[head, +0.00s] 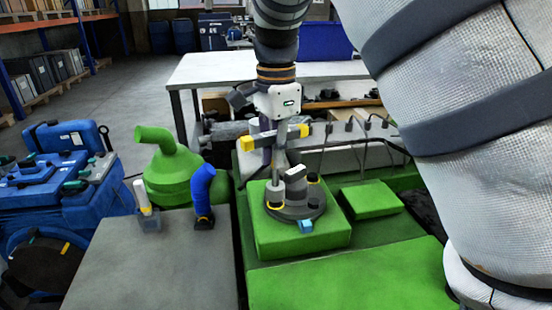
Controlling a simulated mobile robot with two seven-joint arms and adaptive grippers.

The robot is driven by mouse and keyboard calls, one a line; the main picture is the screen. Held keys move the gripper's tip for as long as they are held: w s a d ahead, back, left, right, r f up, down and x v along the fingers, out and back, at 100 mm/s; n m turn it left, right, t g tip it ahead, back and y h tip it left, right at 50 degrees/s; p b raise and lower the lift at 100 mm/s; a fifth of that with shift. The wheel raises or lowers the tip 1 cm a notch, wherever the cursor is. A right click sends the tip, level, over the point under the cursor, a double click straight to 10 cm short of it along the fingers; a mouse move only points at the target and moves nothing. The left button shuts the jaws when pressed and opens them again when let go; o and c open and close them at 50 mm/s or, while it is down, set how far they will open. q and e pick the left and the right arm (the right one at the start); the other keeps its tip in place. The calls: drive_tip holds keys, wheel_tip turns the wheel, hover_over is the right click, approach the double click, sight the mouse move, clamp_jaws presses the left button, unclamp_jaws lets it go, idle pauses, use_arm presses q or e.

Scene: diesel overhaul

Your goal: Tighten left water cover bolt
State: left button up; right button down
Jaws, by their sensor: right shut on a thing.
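My right gripper (275,150) points down above the engine block, shut on a tool with an upright grey shaft (276,184) and yellow-and-dark parts across it. The shaft's lower end reaches the left side of the dark round water cover (296,208). The left bolt is hidden under it, so I cannot tell how well the tool sits on it. The cover lies on a raised green block (300,238) and carries a light grey stub (296,180), dark knobs and a small blue piece (306,226) at its front edge. My left gripper is not in view.
A green bent-neck housing (170,170) stands behind. Blue cases (70,160) are at far left. A white-topped bench (220,68) stands behind. My arm fills the right.

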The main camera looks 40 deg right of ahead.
drive_tip(key=n, duration=0.8)
drive_tip(key=shift+n, duration=0.4)
drive_tip(key=n, duration=1.9)
drive_tip(key=shift+n, duration=0.4)
drive_tip(key=n, duration=0.4)
drive_tip(key=shift+n, duration=0.3)
